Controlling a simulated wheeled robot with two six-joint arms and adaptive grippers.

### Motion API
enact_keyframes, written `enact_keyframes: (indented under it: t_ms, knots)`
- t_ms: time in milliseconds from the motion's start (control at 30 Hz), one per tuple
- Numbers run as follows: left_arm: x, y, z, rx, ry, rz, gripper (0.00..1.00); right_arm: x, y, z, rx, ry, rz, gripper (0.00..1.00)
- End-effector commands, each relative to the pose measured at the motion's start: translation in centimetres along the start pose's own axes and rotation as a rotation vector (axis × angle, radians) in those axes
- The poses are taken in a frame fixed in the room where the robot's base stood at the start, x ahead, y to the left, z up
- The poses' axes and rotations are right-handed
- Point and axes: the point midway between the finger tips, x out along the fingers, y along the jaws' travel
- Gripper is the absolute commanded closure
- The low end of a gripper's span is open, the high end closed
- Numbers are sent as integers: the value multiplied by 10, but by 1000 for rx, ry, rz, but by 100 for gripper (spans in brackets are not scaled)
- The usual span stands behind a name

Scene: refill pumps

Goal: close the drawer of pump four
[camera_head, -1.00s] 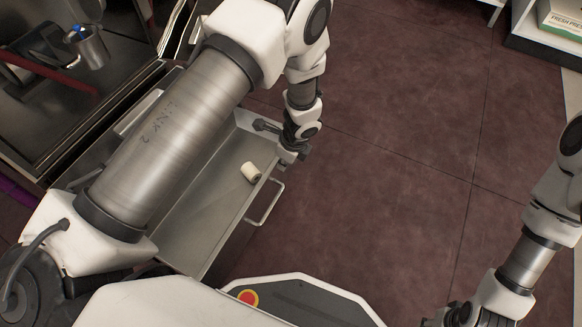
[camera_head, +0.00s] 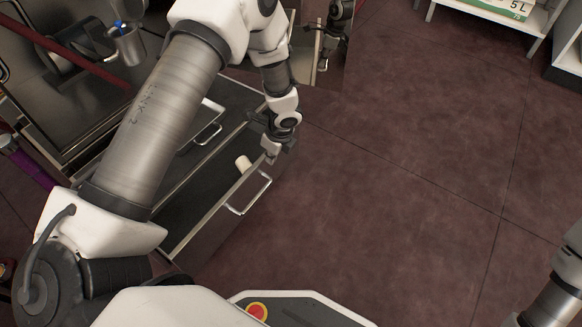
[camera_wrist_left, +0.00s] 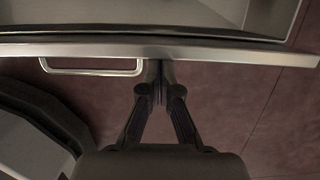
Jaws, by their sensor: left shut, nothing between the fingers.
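The open drawer (camera_head: 213,214) sticks out from the dark pump cabinet at the left of the head view, partly hidden behind my left arm. Its metal handle (camera_head: 249,193) is on the front panel and also shows in the left wrist view (camera_wrist_left: 92,72). My left gripper (camera_head: 272,154) is shut and empty at the drawer's front edge, beside the handle. In the left wrist view its fingertips (camera_wrist_left: 160,66) meet at the front rim, apparently touching it. My right gripper is out of view.
A metal cup (camera_head: 127,45) with a blue item stands on the cabinet at the upper left. Another open compartment (camera_head: 305,62) is beyond my left gripper. A white shelf (camera_head: 500,18) stands at the upper right. The floor (camera_head: 400,150) between is clear.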

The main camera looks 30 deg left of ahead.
Motion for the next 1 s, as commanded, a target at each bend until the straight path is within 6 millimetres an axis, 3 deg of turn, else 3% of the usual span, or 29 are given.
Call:
enact_keyframes:
  t_ms: [200,400,1000]
  knots:
    - [7,0,44,-4,1,0,100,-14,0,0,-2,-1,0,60]
    - [14,0,66,-1,0,0,100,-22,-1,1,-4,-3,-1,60]
    - [16,-1,71,1,-1,0,100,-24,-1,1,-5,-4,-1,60]
